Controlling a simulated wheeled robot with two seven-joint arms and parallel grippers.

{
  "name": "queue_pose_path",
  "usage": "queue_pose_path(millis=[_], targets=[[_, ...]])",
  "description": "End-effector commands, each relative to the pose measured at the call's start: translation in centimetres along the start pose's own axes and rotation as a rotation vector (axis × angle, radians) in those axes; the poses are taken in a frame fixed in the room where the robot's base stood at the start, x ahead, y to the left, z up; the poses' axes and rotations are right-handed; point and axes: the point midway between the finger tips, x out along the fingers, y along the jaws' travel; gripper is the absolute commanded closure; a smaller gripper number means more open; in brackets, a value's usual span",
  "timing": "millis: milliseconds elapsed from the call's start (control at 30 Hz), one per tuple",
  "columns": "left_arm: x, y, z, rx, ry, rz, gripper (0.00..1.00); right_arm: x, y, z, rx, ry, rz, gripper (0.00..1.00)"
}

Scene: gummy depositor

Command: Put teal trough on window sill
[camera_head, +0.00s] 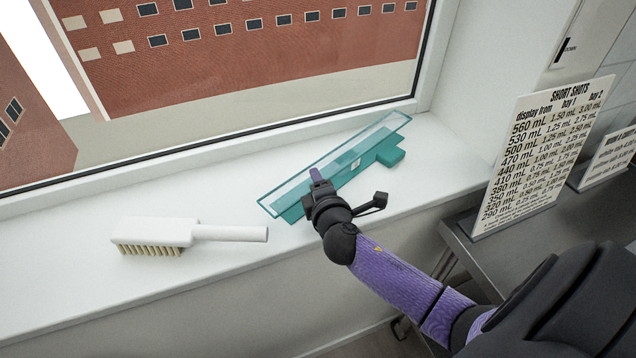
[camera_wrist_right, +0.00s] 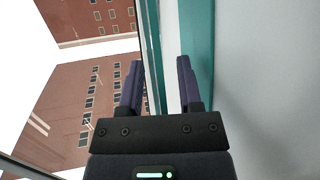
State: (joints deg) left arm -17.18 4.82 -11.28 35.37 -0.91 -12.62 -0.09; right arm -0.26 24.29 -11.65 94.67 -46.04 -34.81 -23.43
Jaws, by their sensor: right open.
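The teal trough (camera_head: 386,156) is a long piece with clear-looking edges and a block on one side. It lies at a slant on the white window sill (camera_head: 232,178), close to the window frame. My right gripper (camera_head: 317,177) is at the trough's near side, left of its middle. In the right wrist view the two fingers of my right gripper (camera_wrist_right: 159,80) are apart, with teal parts of the trough (camera_wrist_right: 198,38) showing beyond them. Whether the fingers touch the trough cannot be told. My left gripper is not in view.
A white brush (camera_head: 180,234) with pale bristles lies on the sill to the left of the trough. The far right end of the sill is clear.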

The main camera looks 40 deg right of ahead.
Motion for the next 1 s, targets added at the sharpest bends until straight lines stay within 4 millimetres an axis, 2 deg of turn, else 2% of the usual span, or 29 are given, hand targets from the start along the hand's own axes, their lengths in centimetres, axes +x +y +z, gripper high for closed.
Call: queue_pose_path(millis=[67, 167, 400, 500, 600, 733, 1000], targets=[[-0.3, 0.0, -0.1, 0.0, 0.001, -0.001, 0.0, -0.1, 0.4, 0.1, 0.0, 0.0, 0.001, 0.55], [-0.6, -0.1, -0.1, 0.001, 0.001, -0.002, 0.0, -1.5, 0.2, 0.0, -0.001, 0.002, -0.001, 0.55], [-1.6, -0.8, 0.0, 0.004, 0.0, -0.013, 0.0, -7.7, 0.2, 0.0, 0.001, 0.002, -0.003, 0.55], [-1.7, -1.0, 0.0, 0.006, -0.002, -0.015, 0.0, -10.0, 0.2, 0.0, 0.002, 0.0, -0.002, 0.55], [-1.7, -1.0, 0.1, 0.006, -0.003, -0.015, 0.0, -11.4, 0.2, 0.0, 0.001, 0.0, -0.001, 0.55], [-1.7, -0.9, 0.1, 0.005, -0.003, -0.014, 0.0, -12.1, 0.2, 0.1, 0.0, -0.002, 0.001, 0.55], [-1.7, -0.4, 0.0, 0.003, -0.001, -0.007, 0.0, -12.1, 0.2, 0.1, 0.0, -0.001, 0.001, 0.55]])
